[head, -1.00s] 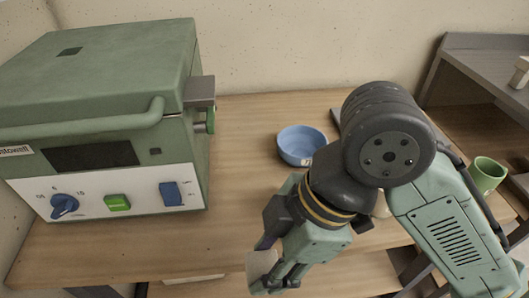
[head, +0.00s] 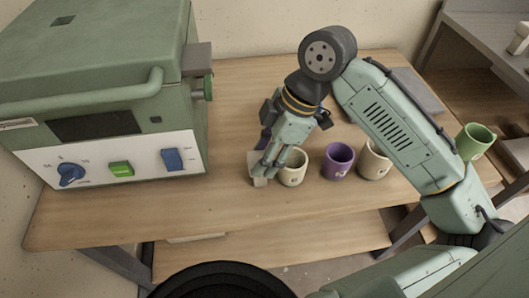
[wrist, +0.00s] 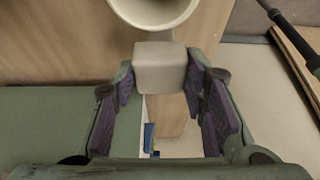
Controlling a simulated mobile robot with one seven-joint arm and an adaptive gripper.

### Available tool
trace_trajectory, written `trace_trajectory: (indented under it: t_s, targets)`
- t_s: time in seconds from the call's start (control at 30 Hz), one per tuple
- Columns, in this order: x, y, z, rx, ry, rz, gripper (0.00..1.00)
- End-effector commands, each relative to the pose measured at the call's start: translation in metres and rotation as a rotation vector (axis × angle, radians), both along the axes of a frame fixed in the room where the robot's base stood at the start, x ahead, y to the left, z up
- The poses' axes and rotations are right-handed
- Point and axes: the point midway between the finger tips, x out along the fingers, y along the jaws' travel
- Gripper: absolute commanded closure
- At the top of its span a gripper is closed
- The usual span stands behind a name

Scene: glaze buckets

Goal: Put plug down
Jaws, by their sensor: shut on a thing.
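The plug is a small pale, blocky piece (head: 257,165). My gripper (head: 264,174) is shut on it, with the fingers pointing down near the front of the wooden table (head: 230,120). In the wrist view the plug (wrist: 160,68) sits between the two purple-padded fingers of my gripper (wrist: 162,85). A cream cup (head: 292,170) stands just right of the gripper, and its rim shows at the top of the wrist view (wrist: 152,22). I cannot tell whether the plug touches the table.
A green kiln (head: 100,120) with a control panel fills the left. A purple cup (head: 338,163) and another cream cup (head: 375,160) stand right of the gripper. A green cup (head: 476,142) is farther right. The table between kiln and gripper is clear.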

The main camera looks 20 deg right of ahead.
Motion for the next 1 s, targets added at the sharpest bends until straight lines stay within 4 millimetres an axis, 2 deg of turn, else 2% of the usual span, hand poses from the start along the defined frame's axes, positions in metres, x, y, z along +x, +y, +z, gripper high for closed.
trace_trajectory:
  t_s: [0.1, 0.47, 0.5, 0.8, 1.0]
  targets:
    - [-0.0003, 0.0001, -0.0066, 0.0, -0.001, 0.001, 1.0]
    - [-0.0001, 0.0006, -0.0119, 0.002, -0.002, 0.001, 1.0]
    - [-0.0002, 0.0005, -0.0112, 0.002, -0.002, 0.001, 0.59]
    - [-0.0003, 0.0004, -0.0106, 0.001, -0.002, 0.001, 0.41]
    - [-0.0003, 0.0003, -0.0105, 0.001, -0.002, 0.001, 0.41]
